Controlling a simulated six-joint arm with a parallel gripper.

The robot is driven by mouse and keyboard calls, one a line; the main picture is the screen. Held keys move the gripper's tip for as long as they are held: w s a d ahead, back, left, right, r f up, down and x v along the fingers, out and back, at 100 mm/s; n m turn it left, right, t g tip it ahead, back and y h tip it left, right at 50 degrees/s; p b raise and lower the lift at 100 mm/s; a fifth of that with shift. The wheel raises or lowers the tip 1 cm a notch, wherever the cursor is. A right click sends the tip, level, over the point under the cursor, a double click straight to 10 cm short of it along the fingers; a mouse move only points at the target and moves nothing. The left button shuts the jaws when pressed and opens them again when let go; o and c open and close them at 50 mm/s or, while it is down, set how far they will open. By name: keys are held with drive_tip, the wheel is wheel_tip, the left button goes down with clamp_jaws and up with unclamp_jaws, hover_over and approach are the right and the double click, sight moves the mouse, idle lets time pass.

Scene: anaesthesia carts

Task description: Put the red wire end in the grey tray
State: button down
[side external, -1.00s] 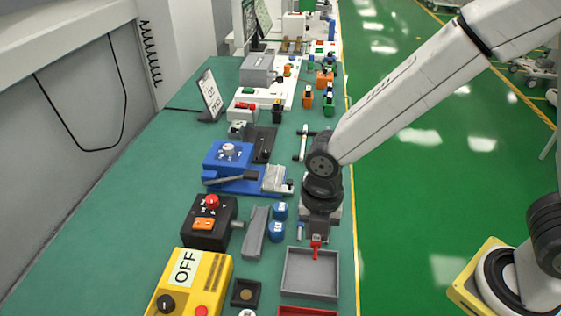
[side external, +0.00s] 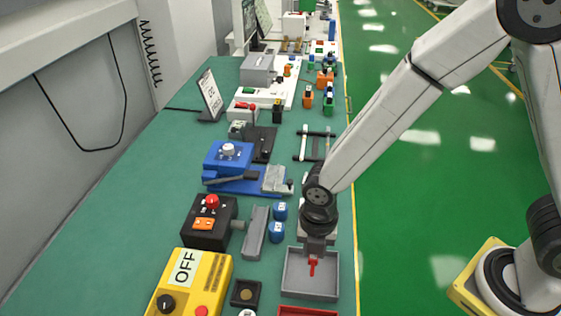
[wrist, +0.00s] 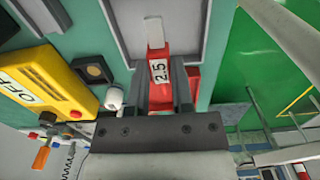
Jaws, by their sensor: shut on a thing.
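The red wire end (side external: 313,267) is held by my gripper (side external: 315,252) over the grey tray (side external: 297,284) in the side external view. It hangs within the tray's outline; its height above the floor is hard to tell. In the wrist view the red wire end (wrist: 160,72) shows a white "2.5" label and a pale tip, between the two dark fingers of my gripper (wrist: 159,82). The grey tray (wrist: 112,22) lies beyond the tip in that view.
A red tray (side external: 307,311) adjoins the grey tray at the front edge of view. A small black tray (side external: 246,293), a yellow OFF box (side external: 188,283), a grey sloped block (side external: 256,232) and blue round pieces (side external: 277,230) stand to the left.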

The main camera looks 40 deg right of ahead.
sight(313, 257)
drive_tip(key=shift+f, duration=1.5)
drive_tip(key=shift+f, duration=1.75)
drive_tip(key=shift+f, duration=0.15)
drive_tip(key=c, duration=0.5)
unclamp_jaws()
drive_tip(key=shift+r, duration=6.15)
